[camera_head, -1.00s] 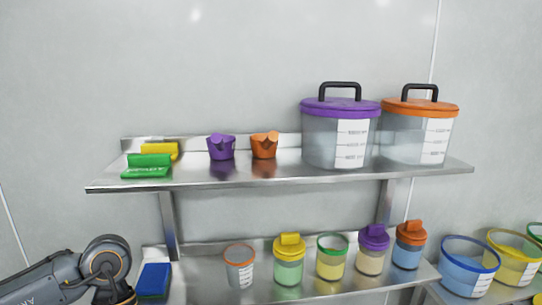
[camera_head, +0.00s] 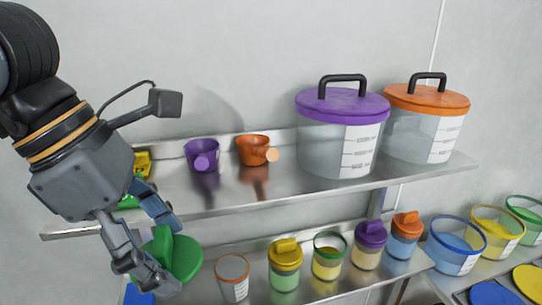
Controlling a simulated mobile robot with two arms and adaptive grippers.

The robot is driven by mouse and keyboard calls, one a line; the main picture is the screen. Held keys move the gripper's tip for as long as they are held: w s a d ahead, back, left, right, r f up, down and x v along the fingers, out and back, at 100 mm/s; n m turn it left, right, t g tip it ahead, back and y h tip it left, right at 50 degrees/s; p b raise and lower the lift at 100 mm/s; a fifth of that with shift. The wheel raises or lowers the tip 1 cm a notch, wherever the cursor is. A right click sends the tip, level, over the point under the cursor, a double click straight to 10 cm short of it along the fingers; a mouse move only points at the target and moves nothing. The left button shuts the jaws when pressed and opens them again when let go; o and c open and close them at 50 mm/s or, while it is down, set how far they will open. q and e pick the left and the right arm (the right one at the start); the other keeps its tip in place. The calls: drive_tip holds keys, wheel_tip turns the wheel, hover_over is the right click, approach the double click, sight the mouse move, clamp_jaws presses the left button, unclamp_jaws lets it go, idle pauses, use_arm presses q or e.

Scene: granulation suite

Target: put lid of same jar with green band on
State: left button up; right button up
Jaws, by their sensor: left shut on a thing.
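The jar with a green band (camera_head: 327,265) stands on the lower shelf, open at the top, with yellow contents. It is between a yellow-lidded jar (camera_head: 285,270) and a purple-lidded jar (camera_head: 368,250). A green lid (camera_head: 188,260) with a raised grip is held by my left gripper (camera_head: 158,246), which is shut on it. The lid is tilted and left of the jar, apart from it, near the left part of the lower shelf. My gripper hides part of the lid. My right gripper is not in view.
An open orange-banded jar (camera_head: 233,278) stands between the held lid and the yellow-lidded jar. An orange-lidded jar (camera_head: 404,238) is farther right. The upper shelf (camera_head: 300,190) overhangs, bearing scoops and a big purple-lidded container (camera_head: 340,125). Open tubs (camera_head: 455,245) stand at right.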

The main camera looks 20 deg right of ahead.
use_arm(q)
drive_tip(key=shift+r, duration=0.2)
drive_tip(key=w+p, duration=0.5)
drive_tip(key=w, duration=0.8)
drive_tip(key=shift+r, duration=0.1)
drive_tip(key=shift+w+p, duration=0.35)
drive_tip(key=shift+w, duration=0.15)
drive_tip(key=w+p, duration=0.2)
drive_tip(key=w, duration=0.2)
drive_tip(key=shift+f, duration=0.65)
drive_tip(key=shift+f+p, duration=0.25)
drive_tip(key=shift+p, duration=0.05)
drive_tip(key=shift+s, duration=0.1)
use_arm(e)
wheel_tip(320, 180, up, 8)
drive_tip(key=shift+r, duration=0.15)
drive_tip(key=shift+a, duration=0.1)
